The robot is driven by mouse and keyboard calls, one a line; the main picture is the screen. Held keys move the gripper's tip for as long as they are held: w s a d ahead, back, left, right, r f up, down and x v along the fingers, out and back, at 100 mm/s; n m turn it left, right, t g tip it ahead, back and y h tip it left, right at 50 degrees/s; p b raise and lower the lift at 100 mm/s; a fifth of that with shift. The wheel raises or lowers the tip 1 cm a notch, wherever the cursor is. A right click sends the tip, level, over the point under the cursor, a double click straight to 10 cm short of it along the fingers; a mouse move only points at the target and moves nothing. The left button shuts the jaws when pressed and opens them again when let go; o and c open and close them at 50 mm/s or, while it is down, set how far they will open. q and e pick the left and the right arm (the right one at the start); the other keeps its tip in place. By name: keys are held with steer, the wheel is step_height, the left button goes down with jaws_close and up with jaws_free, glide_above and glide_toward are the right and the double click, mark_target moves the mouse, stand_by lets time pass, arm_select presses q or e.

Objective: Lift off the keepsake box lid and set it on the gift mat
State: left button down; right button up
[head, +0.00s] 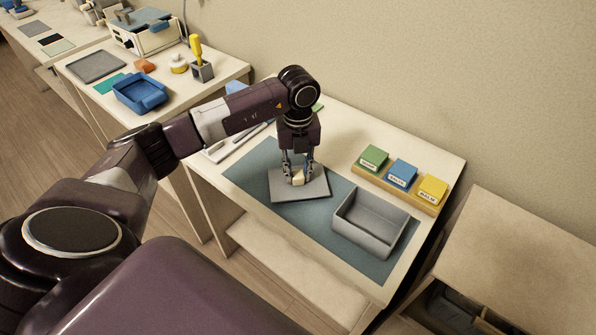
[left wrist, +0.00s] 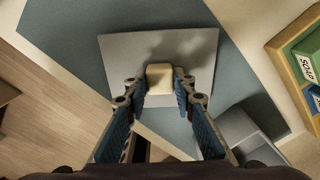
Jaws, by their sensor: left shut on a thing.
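The keepsake box lid (head: 314,189) is a flat grey plate with a cream knob (head: 298,178). My left gripper (head: 299,174) points down and is shut on the knob. In the left wrist view the knob (left wrist: 160,78) sits between the blue finger pads of the gripper (left wrist: 161,88), with the lid (left wrist: 200,50) level around it. The lid is over the blue-grey gift mat (head: 247,171), left of the box; I cannot tell whether it touches the mat. The grey keepsake box (head: 364,237) stands open and empty on the mat's right part. My right gripper is out of view.
A wooden tray (head: 430,206) with green, blue and yellow labelled blocks lies behind the box. A pale tray (head: 217,153) with a thin tool is at the table's left. Another table with a blue bin (head: 140,94) stands further left.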

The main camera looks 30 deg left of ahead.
arm_select(q)
steer(key=shift+f, duration=0.4)
stand_by(0.3)
steer(key=c, duration=1.5)
jaws_free()
steer(key=shift+c, duration=0.2)
steer(key=shift+r, duration=0.1)
steer(key=shift+r+p, duration=2.45)
steer(key=shift+r, duration=1.5)
